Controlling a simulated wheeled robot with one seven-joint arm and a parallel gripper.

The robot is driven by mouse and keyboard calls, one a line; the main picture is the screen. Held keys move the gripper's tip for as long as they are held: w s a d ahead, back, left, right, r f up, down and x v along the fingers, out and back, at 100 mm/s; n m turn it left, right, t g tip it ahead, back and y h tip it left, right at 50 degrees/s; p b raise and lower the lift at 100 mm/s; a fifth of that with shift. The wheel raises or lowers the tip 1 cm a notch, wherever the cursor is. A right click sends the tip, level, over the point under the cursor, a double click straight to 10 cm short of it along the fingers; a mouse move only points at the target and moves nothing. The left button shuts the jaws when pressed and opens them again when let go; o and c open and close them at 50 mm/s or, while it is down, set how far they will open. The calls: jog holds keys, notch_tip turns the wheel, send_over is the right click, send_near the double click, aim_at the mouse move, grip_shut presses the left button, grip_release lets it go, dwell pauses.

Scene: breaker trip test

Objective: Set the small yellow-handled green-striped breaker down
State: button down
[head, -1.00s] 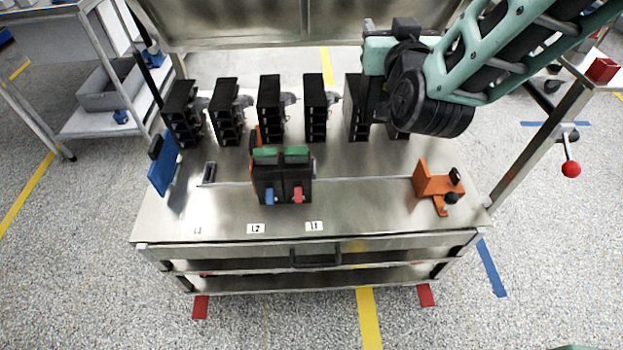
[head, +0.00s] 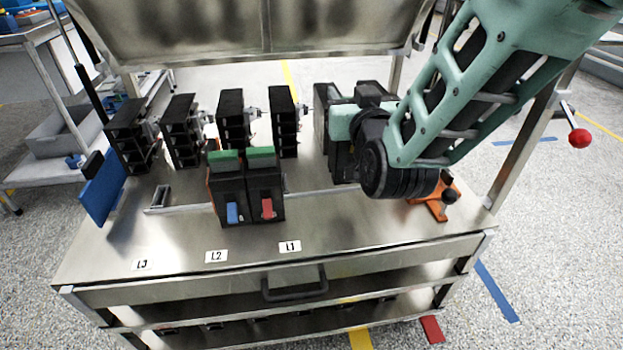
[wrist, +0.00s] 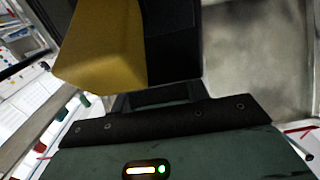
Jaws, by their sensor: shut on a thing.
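In the wrist view the small breaker shows close up, with a broad yellow handle (wrist: 100,50) and a black body (wrist: 175,40). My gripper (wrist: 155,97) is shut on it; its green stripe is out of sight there. In the head view my gripper (head: 340,124) is at the right end of the row of black units, above the bench top (head: 345,225). My wrist and arm largely hide the breaker there, and I cannot tell whether it touches the bench.
Two green-striped breakers, one blue-handled (head: 228,190) and one red-handled (head: 266,188), stand side by side on the rail. Several black units (head: 233,120) line the back. An orange bracket (head: 437,197) sits right. The front strip with labels (head: 216,256) is clear.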

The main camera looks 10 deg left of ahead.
aim_at(340, 158)
notch_tip(340, 158, down, 8)
jog(key=shift+f+b, duration=0.1)
jog(key=shift+b, duration=0.95)
jog(key=shift+f, duration=0.1)
jog(key=c, duration=0.7)
grip_release()
jog(key=p+v, duration=0.1)
jog(key=v, duration=1.1)
